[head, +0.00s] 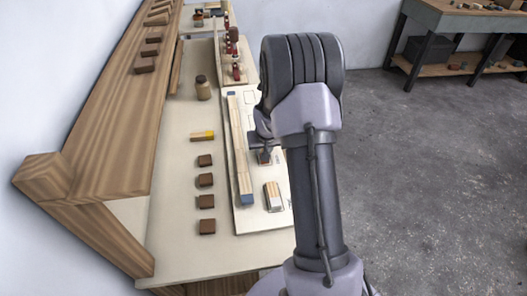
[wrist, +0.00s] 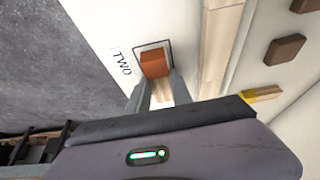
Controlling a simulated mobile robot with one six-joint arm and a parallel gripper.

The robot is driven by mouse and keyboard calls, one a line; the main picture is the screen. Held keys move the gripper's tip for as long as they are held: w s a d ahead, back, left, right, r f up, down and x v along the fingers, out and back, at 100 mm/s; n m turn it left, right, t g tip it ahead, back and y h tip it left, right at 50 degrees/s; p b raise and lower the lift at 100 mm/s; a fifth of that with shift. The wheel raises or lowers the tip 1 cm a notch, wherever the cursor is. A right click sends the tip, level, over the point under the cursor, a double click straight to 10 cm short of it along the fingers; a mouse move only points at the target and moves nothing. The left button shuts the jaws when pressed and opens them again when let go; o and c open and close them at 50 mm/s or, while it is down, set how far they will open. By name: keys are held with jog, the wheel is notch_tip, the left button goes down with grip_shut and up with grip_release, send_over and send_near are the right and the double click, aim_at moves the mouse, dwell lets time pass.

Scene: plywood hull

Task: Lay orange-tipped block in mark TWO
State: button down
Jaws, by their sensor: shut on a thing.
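The orange-tipped block shows in the wrist view (wrist: 155,65), its orange end facing away from my gripper and its pale body between the fingers. My gripper (wrist: 161,90) is shut on it. The orange end lies over the dark-outlined mark TWO (wrist: 139,47), whose label is printed just left of it. I cannot tell whether the block touches the board. In the head view my gripper (head: 262,146) is low over the white board (head: 250,213), and my arm hides most of the block and the mark.
A long pale strip with blue ends (head: 239,150) runs along the board. A pale block (head: 273,196) sits nearer on the board. A yellow-tipped block (head: 202,136) and several brown blocks (head: 206,180) lie to the left. A brown jar (head: 203,88) stands farther back.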

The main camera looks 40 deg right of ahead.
jog(key=shift+f, duration=0.2)
jog(key=c, duration=1.1)
grip_release()
jog(key=shift+c, duration=0.2)
